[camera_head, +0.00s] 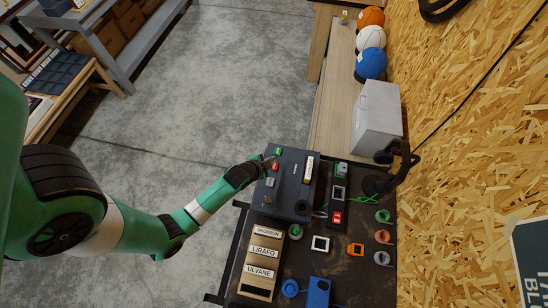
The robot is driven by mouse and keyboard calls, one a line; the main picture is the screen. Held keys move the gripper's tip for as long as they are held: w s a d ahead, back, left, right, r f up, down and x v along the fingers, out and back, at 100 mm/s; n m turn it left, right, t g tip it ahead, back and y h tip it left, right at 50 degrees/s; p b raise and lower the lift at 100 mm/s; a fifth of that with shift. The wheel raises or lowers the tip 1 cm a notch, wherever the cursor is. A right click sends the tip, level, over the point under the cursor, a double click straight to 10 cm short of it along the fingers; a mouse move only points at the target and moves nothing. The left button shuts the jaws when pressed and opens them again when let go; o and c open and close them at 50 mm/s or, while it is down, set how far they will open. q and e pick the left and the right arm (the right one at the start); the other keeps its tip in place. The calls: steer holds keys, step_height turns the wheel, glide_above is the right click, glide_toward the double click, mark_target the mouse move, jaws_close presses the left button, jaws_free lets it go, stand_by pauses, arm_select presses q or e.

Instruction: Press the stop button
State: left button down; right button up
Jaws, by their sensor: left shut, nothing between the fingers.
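A dark control box (291,188) stands on the bench. Near its left edge it has a green button (278,152), a red button (275,166) and a pale button (270,182) in a row. Which one is labelled stop is too small to read. My left gripper (267,166) is shut and empty, its tips at the box's left edge beside the red button. I cannot tell whether they touch it. My right gripper is not in view.
A black hooked stand (400,160) and a grey case (377,117) are right of the box. Nearer are a labelled wooden block (262,262), a blue device (318,292) and several small parts. Open concrete floor lies left.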

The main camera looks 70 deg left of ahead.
arm_select(q)
steer(key=shift+f+b, duration=0.6)
steer(key=shift+f, duration=0.65)
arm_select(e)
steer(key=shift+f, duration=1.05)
arm_select(q)
steer(key=shift+f, duration=0.4)
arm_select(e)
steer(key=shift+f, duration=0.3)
arm_select(q)
steer(key=shift+f+b, duration=0.5)
steer(key=shift+b, duration=0.15)
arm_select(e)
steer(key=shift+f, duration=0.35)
arm_select(q)
steer(key=shift+r, duration=0.15)
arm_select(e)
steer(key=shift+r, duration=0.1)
arm_select(q)
steer(key=shift+r+p, duration=0.8)
steer(key=shift+p, duration=0.15)
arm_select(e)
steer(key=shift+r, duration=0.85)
arm_select(q)
step_height(320, 180, up, 5)
steer(key=p, duration=0.5)
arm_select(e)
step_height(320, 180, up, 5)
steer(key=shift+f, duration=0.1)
